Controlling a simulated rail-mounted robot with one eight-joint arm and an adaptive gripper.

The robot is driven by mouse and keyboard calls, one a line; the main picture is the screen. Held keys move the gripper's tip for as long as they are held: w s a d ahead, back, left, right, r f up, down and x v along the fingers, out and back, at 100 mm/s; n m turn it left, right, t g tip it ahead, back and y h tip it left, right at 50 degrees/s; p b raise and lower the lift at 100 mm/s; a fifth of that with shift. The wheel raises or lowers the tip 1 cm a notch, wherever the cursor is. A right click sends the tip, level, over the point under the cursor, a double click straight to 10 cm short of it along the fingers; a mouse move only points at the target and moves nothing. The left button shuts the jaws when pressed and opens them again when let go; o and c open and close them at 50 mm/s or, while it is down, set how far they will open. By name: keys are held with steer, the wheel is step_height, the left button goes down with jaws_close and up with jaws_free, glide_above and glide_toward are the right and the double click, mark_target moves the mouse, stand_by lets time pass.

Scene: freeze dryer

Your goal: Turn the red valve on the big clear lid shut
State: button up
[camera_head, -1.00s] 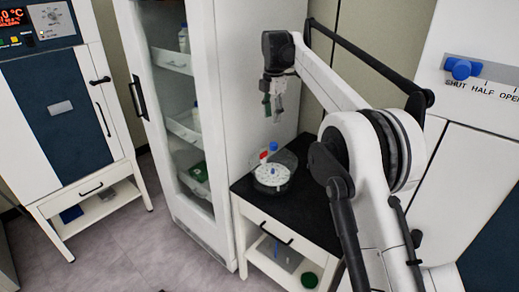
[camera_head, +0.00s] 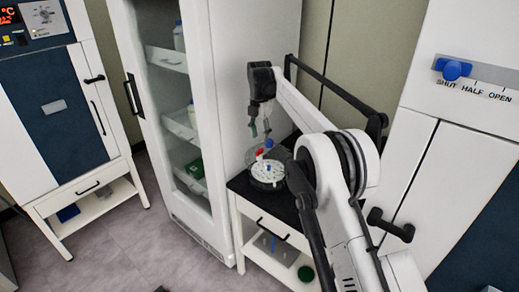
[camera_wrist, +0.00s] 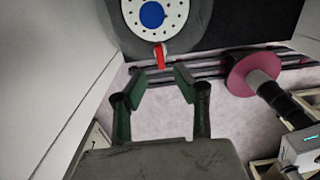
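The big clear lid (camera_head: 284,157) sits on the black-topped cart, over a white perforated disc (camera_head: 266,173). A blue knob (camera_head: 269,143) is on top of the lid. The red valve (camera_head: 260,153) is at the lid's left side. In the wrist view the red valve (camera_wrist: 160,57) points down from the rim of the lid (camera_wrist: 201,20), with the blue knob (camera_wrist: 152,14) above it. My gripper (camera_head: 260,131) points down above the lid. In the wrist view its green-sided fingers (camera_wrist: 161,80) are apart with nothing between them, just short of the valve.
A tall glass-door cabinet (camera_head: 228,110) stands close at the left of the cart (camera_head: 297,203). A white wall panel with a blue slider (camera_head: 453,69) is at the right. A pink disc on a dark shaft (camera_wrist: 250,75) shows in the wrist view; I cannot tell what it belongs to.

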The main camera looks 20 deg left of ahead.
mark_target(260, 150)
step_height(260, 150, down, 7)
steer(key=shift+r+p, duration=0.15)
steer(key=shift+p, duration=0.2)
steer(key=shift+c, duration=0.4)
jaws_close()
